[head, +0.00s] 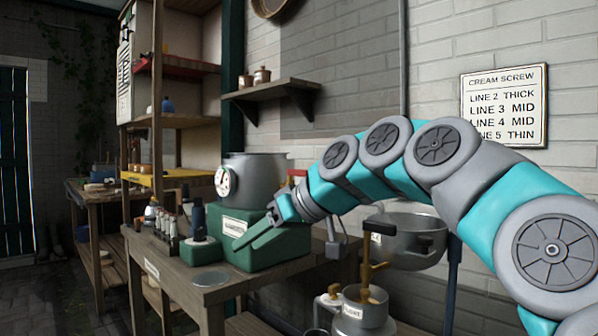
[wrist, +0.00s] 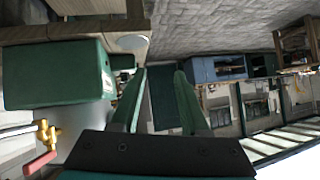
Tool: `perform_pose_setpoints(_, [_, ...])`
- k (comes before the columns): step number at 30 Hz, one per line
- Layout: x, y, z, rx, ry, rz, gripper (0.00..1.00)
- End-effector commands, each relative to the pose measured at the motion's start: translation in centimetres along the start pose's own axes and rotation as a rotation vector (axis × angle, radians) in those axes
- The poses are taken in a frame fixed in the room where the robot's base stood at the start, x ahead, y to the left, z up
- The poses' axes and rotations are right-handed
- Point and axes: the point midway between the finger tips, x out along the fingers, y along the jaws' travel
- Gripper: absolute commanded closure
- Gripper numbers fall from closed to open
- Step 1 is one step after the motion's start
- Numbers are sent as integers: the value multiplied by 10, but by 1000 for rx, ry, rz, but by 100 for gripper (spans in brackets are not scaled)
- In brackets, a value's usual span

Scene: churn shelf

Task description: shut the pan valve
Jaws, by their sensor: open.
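A brass valve (wrist: 46,132) with a red lever handle (wrist: 40,164) shows at the lower left of the wrist view, beside a green box. I cannot tell whether it is the pan valve, or whether it is open or shut. A small red piece (head: 298,174) shows behind my arm in the head view. My gripper (wrist: 160,75) is open and empty, its two green fingers apart. In the head view my gripper (head: 255,234) reaches down-left in front of the green box (head: 262,252); the valve is off to the side of its fingers.
A grey pot (head: 258,176) with a dial gauge (head: 222,181) stands on the green box. Bottles (head: 198,216) and a round disc (head: 210,279) are on the wooden bench (head: 180,290). A grey pan (head: 415,236) and a can labelled FLOAT (head: 362,312) stand to the right, partly behind my arm.

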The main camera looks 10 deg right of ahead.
Motion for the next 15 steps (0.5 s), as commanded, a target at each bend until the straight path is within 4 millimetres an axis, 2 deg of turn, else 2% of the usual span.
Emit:
perform_pose_setpoints(1, [-7, 9, -24, -13, 55, -6, 55])
perform_pose_setpoints(6, [-38, 46, -87, -58, 236, 0, 55])
perform_pose_setpoints(12, [-82, 100, -140, -97, 433, 59, 55])
perform_pose_setpoints(15, [-104, 128, -156, -115, 515, 104, 55])
